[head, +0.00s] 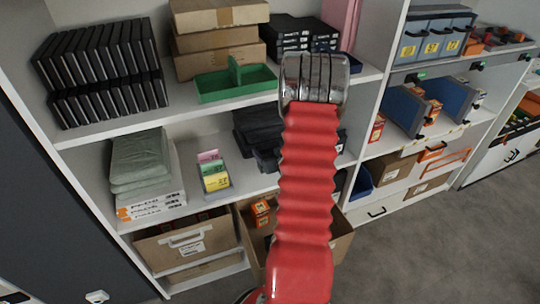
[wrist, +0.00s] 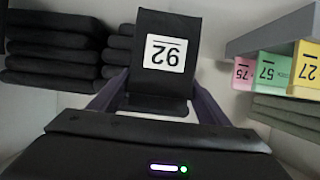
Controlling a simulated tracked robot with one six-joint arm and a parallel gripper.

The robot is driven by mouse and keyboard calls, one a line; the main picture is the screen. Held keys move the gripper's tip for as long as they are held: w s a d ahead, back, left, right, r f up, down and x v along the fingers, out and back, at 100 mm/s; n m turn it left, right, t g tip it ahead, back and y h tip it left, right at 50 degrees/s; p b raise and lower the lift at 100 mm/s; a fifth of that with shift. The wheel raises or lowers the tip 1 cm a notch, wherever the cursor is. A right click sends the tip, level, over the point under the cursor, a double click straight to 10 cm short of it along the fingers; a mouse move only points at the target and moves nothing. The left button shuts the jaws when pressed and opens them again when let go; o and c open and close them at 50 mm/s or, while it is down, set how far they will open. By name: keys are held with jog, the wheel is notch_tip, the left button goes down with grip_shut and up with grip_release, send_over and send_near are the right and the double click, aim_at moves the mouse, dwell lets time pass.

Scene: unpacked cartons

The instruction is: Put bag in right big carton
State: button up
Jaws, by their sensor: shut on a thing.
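A black bag (wrist: 166,62) with a white number label is in the wrist view, between the two fingers of my gripper (wrist: 157,103). My gripper is shut on it. The label reads upside down. In the head view my red arm hides my gripper and the held bag. The right big carton (head: 343,240) stands open at the bottom of the shelf unit, partly behind my arm, with an orange box (head: 260,212) inside. The left big carton (head: 206,240) stands beside it, with a white handle piece on its front.
More black folded bags (head: 258,132) are stacked on the middle shelf and show at the left of the wrist view (wrist: 55,60). Coloured numbered cards (head: 213,172) and green-grey folded bags (head: 140,160) stand to their left. The upper shelf edge is close above. Grey floor is clear at right.

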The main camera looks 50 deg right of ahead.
jog(key=shift+f, duration=1.25)
jog(key=shift+f, duration=0.15)
jog(key=o, duration=1.1)
jog(key=shift+f, duration=0.1)
jog(key=shift+s, duration=0.1)
jog(key=v, duration=1.3)
jog(key=shift+s+a, duration=0.15)
jog(key=shift+a, duration=0.25)
